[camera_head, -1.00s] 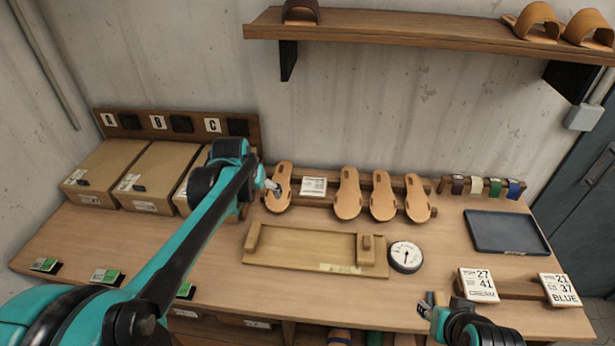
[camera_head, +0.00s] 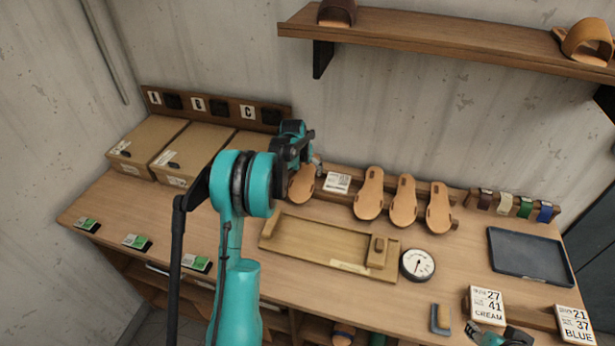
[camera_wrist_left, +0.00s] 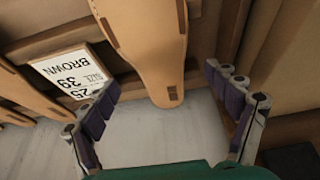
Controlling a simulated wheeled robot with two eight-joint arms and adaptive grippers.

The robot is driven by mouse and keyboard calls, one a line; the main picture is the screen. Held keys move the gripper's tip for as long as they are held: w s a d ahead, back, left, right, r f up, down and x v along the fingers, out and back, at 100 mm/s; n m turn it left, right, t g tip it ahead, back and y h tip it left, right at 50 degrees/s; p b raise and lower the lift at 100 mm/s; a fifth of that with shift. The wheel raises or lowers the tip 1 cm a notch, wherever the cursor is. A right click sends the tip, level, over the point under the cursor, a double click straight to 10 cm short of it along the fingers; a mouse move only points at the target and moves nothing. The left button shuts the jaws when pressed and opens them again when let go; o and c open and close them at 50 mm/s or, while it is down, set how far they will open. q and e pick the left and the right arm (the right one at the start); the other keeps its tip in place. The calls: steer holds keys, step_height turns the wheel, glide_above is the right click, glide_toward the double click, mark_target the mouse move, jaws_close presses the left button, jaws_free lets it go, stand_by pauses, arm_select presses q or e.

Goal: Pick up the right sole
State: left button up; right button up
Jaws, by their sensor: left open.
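Several tan soles stand in a wooden rack along the wall. The leftmost sole (camera_head: 302,187) stands left of a white size card (camera_head: 337,183), apart from three soles (camera_head: 403,203) on the card's right. My left gripper (camera_head: 318,164) is at the top of this leftmost sole, partly hidden by my wrist. In the left wrist view my left gripper (camera_wrist_left: 172,112) is open, and one sole's end (camera_wrist_left: 160,65) reaches between its spread fingers without visible grip. The card there (camera_wrist_left: 73,75) reads BROWN 39. My right gripper (camera_head: 490,338) is at the bottom edge, mostly cut off; its jaws are unclear.
A wooden jig board (camera_head: 315,245) and a round dial (camera_head: 417,265) lie in front of the rack. A dark tray (camera_head: 530,257) is at right, near colored strap rolls (camera_head: 515,206). Boxes (camera_head: 190,155) stand at left. A shelf (camera_head: 450,42) hangs above.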

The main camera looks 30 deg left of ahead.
mark_target(306, 174)
arm_select(q)
steer(key=shift+x, duration=1.55)
steer(key=shift+r, duration=0.1)
steer(key=c, duration=1.3)
